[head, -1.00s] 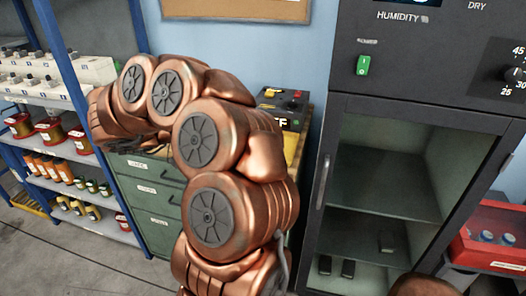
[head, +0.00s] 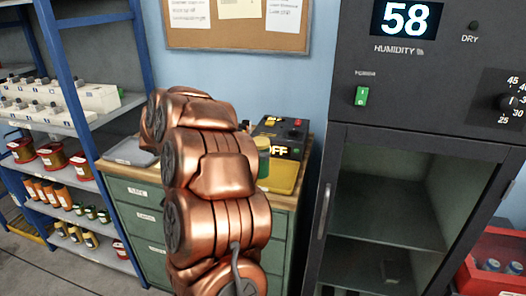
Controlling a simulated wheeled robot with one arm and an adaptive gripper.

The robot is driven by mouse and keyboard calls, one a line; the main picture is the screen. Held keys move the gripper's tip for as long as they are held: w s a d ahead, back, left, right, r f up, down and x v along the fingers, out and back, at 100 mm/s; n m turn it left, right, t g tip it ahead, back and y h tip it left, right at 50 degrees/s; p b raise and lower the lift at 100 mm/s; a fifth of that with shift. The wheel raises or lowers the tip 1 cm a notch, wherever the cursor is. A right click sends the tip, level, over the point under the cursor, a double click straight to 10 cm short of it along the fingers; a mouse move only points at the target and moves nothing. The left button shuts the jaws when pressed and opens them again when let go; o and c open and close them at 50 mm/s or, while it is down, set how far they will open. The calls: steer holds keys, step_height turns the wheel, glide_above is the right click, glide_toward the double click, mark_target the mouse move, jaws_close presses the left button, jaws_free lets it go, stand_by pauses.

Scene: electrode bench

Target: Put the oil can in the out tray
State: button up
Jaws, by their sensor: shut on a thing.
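My copper arm fills the middle of the head view, and my gripper is hidden behind it. A grey tray (head: 128,152) lies at the left end of the bench top. I cannot read a label marking either as the out tray.
A black box reading OFF (head: 283,135) stands at the back of the green drawer bench (head: 140,205). A blue-framed shelf (head: 60,125) with bottles and spools is at left. A dark humidity cabinet (head: 385,150) and a red bin (head: 492,265) are at right.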

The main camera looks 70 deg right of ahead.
steer(key=shift+w+d+f+p, duration=0.1)
steer(key=shift+d+f+p, duration=0.1)
steer(key=shift+d+f, duration=0.7)
steer(key=shift+w+d+f+p, duration=0.2)
steer(key=shift+d+f, duration=0.25)
steer(key=shift+d, duration=0.75)
steer(key=shift+w+d+f+p, duration=0.1)
steer(key=shift+d+f+p, duration=0.15)
steer(key=shift+d+f, duration=0.65)
steer(key=shift+d, duration=0.1)
steer(key=o, duration=1.6)
steer(key=shift+c, duration=0.2)
steer(key=shift+r, duration=0.2)
steer(key=b+v, duration=0.1)
steer(key=v, duration=1.1)
